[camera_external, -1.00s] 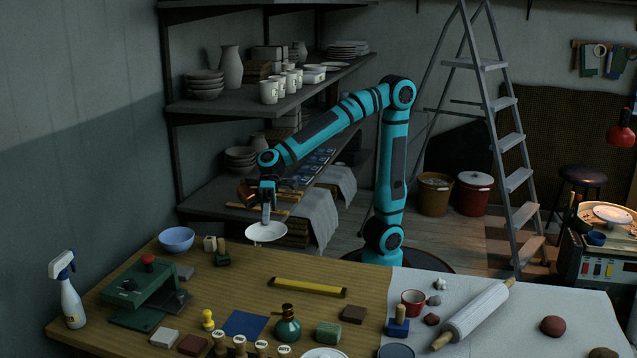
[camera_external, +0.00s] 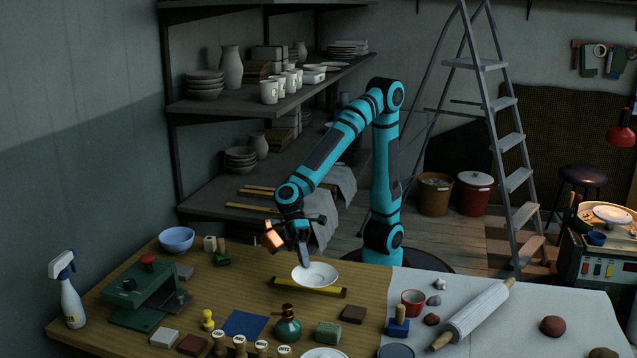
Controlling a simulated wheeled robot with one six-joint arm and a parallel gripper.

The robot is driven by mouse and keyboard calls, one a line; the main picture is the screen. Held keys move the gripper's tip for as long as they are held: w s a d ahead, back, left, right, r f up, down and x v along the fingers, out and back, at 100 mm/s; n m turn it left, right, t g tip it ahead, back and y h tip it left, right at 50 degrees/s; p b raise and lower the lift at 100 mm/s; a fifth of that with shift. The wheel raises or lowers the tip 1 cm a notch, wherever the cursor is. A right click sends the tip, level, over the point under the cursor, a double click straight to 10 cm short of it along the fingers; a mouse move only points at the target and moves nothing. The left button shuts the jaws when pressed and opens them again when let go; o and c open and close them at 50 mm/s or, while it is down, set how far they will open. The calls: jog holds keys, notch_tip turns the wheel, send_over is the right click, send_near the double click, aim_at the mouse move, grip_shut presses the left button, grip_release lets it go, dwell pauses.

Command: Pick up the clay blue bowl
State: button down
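The blue bowl (camera_external: 176,240) stands upright and looks empty at the far left of the wooden table. My gripper (camera_external: 304,264) is to the right of the bowl, well apart from it. It is shut on the rim of a white plate (camera_external: 318,275). The plate is roughly level over the yellow bar (camera_external: 325,291) and hides part of it. I cannot tell whether the plate touches the bar or hangs just above it.
Small blocks (camera_external: 210,243) and a green-based stamp (camera_external: 222,260) stand just right of the bowl. A green press (camera_external: 140,290) and a spray bottle (camera_external: 70,300) are in front of it. The table between bowl and plate is mostly clear.

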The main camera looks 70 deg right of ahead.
aim_at(305, 297)
notch_tip(305, 297, down, 10)
jog(key=shift+r, duration=0.1)
dwell(0.4)
jog(key=c, duration=2)
grip_release()
jog(key=shift+o, duration=0.4)
